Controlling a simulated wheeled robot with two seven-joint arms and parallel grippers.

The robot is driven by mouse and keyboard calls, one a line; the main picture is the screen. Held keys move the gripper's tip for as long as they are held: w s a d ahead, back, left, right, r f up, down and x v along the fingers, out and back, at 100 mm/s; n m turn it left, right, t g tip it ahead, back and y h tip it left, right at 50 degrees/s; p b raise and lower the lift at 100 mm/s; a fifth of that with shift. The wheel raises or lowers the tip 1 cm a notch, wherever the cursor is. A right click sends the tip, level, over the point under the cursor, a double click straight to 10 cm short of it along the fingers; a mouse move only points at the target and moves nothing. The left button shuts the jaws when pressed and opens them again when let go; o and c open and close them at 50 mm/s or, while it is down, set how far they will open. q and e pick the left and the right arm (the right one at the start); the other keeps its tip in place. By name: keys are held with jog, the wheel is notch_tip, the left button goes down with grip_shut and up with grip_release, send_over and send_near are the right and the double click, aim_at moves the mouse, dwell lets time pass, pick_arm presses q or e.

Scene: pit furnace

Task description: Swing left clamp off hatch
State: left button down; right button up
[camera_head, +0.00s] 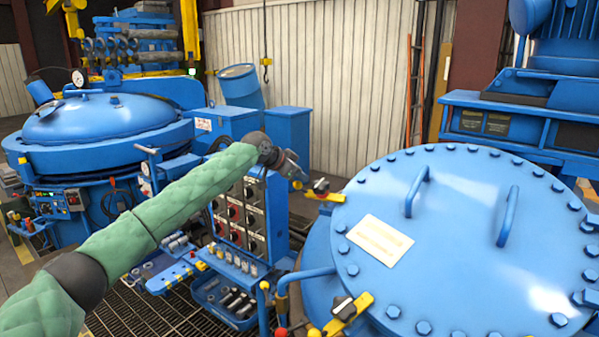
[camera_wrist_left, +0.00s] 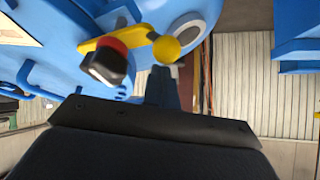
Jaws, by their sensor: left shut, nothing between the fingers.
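The round blue hatch (camera_head: 455,240) with bolts around its rim fills the right of the head view. A yellow clamp (camera_head: 325,196) with a dark knob sits at its upper left rim. In the left wrist view this clamp (camera_wrist_left: 135,36) shows a yellow ball end and a black knob with a red band. My left gripper (camera_head: 298,178) is shut and empty, just left of the clamp. Its fingers (camera_wrist_left: 163,86) show close below the ball in the wrist view; whether they touch it I cannot tell. A second yellow clamp (camera_head: 348,310) sits at the lower left rim. My right gripper is not in view.
A control panel (camera_head: 240,215) stands below my left arm, with a tool tray (camera_head: 225,300) at its foot. Another blue lidded furnace (camera_head: 100,120) is at the left. Two blue handles (camera_head: 417,192) rise from the hatch. Large blue machinery (camera_head: 530,120) stands behind it.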

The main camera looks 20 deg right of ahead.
pick_arm(q)
jog(key=shift+f, duration=0.2)
jog(key=shift+a, duration=0.15)
jog(key=shift+s+f, duration=0.1)
